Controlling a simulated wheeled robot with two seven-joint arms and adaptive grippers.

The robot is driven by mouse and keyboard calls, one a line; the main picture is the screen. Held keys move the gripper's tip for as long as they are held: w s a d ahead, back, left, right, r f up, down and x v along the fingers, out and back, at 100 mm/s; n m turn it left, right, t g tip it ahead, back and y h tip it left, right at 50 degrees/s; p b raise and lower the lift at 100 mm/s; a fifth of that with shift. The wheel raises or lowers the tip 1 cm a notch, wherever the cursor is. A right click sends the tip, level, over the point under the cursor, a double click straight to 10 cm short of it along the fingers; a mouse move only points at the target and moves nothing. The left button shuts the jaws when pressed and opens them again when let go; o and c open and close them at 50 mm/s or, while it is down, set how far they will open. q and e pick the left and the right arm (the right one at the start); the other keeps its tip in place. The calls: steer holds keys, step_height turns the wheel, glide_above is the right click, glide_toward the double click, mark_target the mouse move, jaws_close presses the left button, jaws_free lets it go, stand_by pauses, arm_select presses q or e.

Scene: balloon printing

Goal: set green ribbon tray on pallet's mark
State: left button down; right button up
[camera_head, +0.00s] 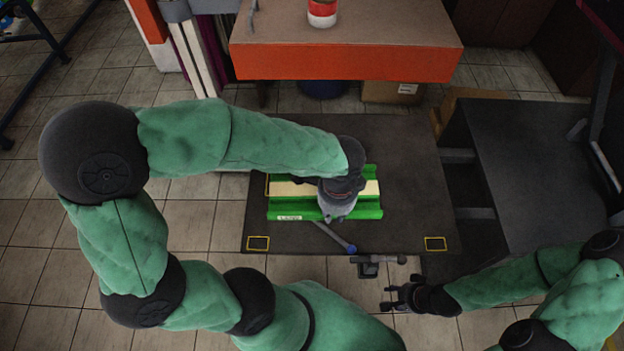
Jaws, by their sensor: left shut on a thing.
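The green ribbon tray (285,207) has a pale cream band along its middle and a small white label on its near edge. It is over the middle of the dark pallet (410,190). I cannot tell whether it rests on the pallet or hangs just above it. My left gripper (338,212) reaches in from above, shut on the tray and hiding part of it. A thin yellow line shows at the tray's left end; any mark underneath is mostly hidden. My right gripper (388,298) is empty, with fingers apart, over the floor in front of the pallet.
Yellow outlined rectangles mark the pallet's near left corner (258,243) and near right corner (435,244). A bar with a blue end (350,248) lies at its front edge. An orange-edged table (340,65) stands behind, and a dark table (530,170) on the right.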

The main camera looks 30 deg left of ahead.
arm_select(q)
steer(key=shift+a+f, duration=0.2)
steer(key=shift+a, duration=0.05)
steer(key=w+a+f+b, duration=0.1)
steer(key=w+a, duration=0.1)
steer(key=w+a+f+b, duration=0.1)
steer(key=w+a, duration=0.1)
steer(key=w+a+f+b, duration=0.1)
steer(key=w+a+f, duration=0.1)
steer(key=shift+w, duration=0.1)
steer(key=w+a+f, duration=0.1)
steer(key=w+a+f+b, duration=0.1)
steer(key=f, duration=0.1)
steer(key=w+a+f+b, duration=0.1)
steer(key=f, duration=0.1)
steer(key=shift+w+a+f, duration=0.15)
steer(key=shift+w+f, duration=0.05)
steer(key=shift+f, duration=0.05)
steer(key=shift+f+b, duration=0.7)
steer(key=shift+f, duration=0.85)
steer(key=shift+f, duration=0.1)
steer(key=c, duration=1.2)
jaws_free()
steer(key=shift+o, duration=0.2)
